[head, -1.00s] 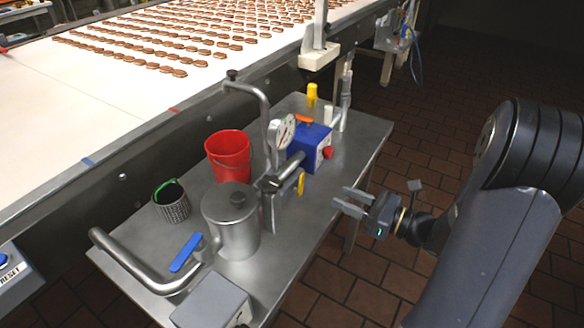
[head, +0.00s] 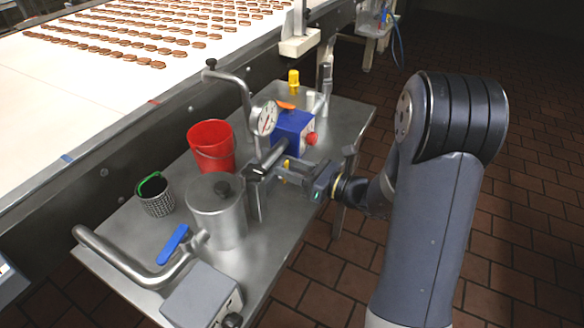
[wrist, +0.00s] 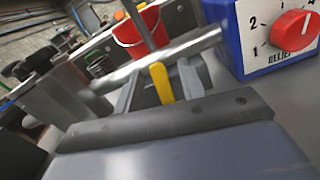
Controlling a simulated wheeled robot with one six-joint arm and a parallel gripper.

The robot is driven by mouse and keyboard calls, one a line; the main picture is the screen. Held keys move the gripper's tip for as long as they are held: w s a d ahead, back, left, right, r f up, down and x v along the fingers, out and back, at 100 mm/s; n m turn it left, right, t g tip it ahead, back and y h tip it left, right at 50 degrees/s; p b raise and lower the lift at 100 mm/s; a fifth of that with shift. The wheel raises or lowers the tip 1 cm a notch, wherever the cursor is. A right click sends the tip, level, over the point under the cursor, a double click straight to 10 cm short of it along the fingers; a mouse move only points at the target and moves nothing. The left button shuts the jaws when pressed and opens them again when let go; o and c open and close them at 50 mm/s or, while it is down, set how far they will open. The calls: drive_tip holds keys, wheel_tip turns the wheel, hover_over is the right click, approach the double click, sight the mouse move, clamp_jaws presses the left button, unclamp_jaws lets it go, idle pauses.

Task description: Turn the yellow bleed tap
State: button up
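The yellow bleed tap (wrist: 162,84) is a small upright lever in the wrist view, beside a metal pipe. In the head view, the yellow tap (head: 287,164) is mostly hidden by my gripper (head: 287,172). My gripper (wrist: 157,80) is open, with one finger on each side of the yellow lever. In the wrist view I see gaps between the lever and both fingers. I cannot tell how far the fingers reach past it.
A blue box (head: 291,131) with a red knob stands close behind my gripper. A metal pot (head: 217,212), a red bucket (head: 212,146) and a pressure gauge (head: 264,118) are nearby on the steel table (head: 345,117). A second yellow fitting (head: 293,78) stands farther back.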

drive_tip(key=shift+c, duration=0.2)
clamp_jaws()
idle(0.3)
drive_tip(key=shift+w+d+r+m+p, duration=0.2)
drive_tip(key=shift+w+m+p, duration=0.1)
drive_tip(key=shift+m+p, duration=0.85)
drive_tip(key=shift+w+d+f+m+p, duration=0.15)
drive_tip(key=shift+w+f+m+p, duration=0.1)
drive_tip(key=shift+m+p, duration=0.55)
drive_tip(key=shift+f+m, duration=0.2)
drive_tip(key=shift+m, duration=0.15)
drive_tip(key=shift+o, duration=0.2)
unclamp_jaws()
